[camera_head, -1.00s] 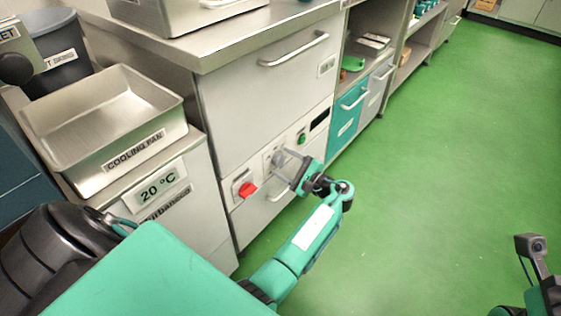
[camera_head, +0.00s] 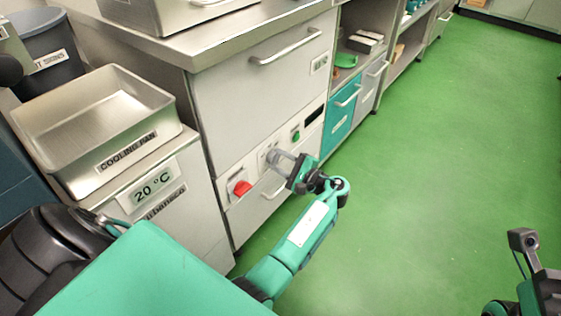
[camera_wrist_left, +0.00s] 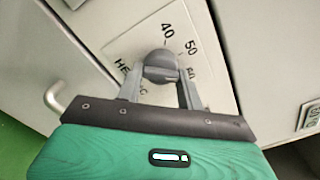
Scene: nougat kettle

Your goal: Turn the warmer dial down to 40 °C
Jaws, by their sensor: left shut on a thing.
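The warmer dial is a round grey knob on the pale front panel of the cabinet. It shows best in the left wrist view (camera_wrist_left: 160,66), with 40, 50 and a partly covered 60 printed around it. Where its pointer stands I cannot tell. My left gripper (camera_head: 276,158) is shut on the dial, one finger on each side of it. In the head view the fingers mostly cover the dial. My right arm shows only in part at the lower right, and its fingers cannot be made out.
A red knob (camera_head: 241,188) sits left of the dial, and a green button (camera_head: 296,136) and dark display (camera_head: 314,115) sit to its right. A drawer handle (camera_head: 287,47) juts out above. A cooling pan (camera_head: 150,155) stands at left. The green floor (camera_head: 440,130) is clear.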

